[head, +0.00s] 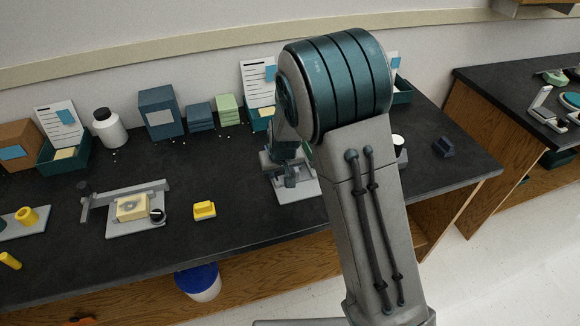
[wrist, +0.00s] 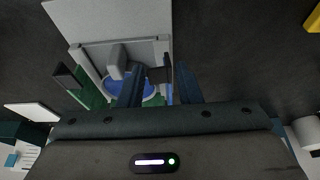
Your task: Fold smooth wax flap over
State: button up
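No wax flap can be made out for certain. My gripper (wrist: 159,80) points down at a fixture on a pale grey plate (wrist: 115,18). Its two blue fingers are apart, with nothing visibly clamped between them. In the wrist view a pale upright tab (wrist: 117,58) stands at a round blue disc (wrist: 150,90), left of the left finger. A dark block (wrist: 159,75) shows between the fingers; contact cannot be told. In the head view my gripper (head: 290,178) is over the same plate (head: 303,190), and my arm hides part of it.
Boxes (head: 160,110) and a white jar (head: 109,129) line the back.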

jog(key=shift+f+b, duration=0.95)
jog(key=shift+f, duration=0.15)
dwell(1.1)
dwell(0.6)
jog(key=c, duration=0.4)
jog(key=shift+c, duration=0.2)
jog(key=shift+d+f+b, duration=0.1)
jog(key=shift+f+b, duration=0.05)
jog(key=shift+b, duration=0.65)
jog(key=shift+d+y+b, duration=0.15)
jog(key=shift+y+b, duration=0.45)
jog(key=shift+b, duration=0.5)
jog(key=o, duration=0.5)
